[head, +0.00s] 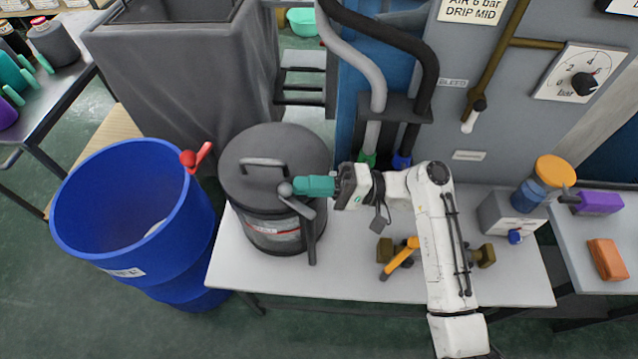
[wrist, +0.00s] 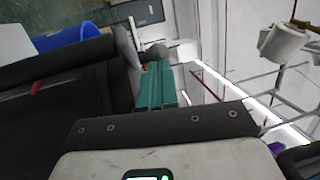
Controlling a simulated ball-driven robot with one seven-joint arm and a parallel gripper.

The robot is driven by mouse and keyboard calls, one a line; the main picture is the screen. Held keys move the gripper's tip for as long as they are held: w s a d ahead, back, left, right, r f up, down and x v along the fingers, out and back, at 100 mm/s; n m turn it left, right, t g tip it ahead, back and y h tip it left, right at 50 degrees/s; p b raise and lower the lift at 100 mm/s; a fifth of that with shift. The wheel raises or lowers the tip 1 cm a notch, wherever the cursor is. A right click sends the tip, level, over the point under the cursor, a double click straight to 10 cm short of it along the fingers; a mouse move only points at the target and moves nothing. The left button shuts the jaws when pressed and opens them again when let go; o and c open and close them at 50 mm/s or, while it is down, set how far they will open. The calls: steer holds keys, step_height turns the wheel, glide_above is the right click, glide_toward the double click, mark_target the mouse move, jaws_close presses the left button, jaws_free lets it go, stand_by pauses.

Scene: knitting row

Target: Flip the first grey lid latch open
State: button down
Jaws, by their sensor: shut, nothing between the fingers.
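A dark grey round pot (head: 275,232) with a grey lid (head: 240,180) stands on the white table. The lid has an arched handle on top. A grey latch (head: 300,207) with a round knob sits at the lid's right front edge, above an upright grey bar on the pot's side. My gripper (head: 299,186) has teal fingers and is shut and empty, with its tips at the knob. Whether they touch it I cannot tell. In the wrist view the teal fingers (wrist: 155,84) point at the grey knob (wrist: 157,53), beside the dark pot (wrist: 60,85).
A blue drum (head: 130,220) with a red clip (head: 197,158) on its rim stands left of the pot. A yellow-handled valve (head: 400,258) is on the table below my arm. A grey bin (head: 185,80) stands behind. Hoses and a gauge panel are at the back right.

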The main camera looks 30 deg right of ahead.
steer(key=shift+w+a, duration=0.25)
steer(key=shift+a, duration=0.35)
steer(key=shift+d, duration=0.1)
stand_by(0.5)
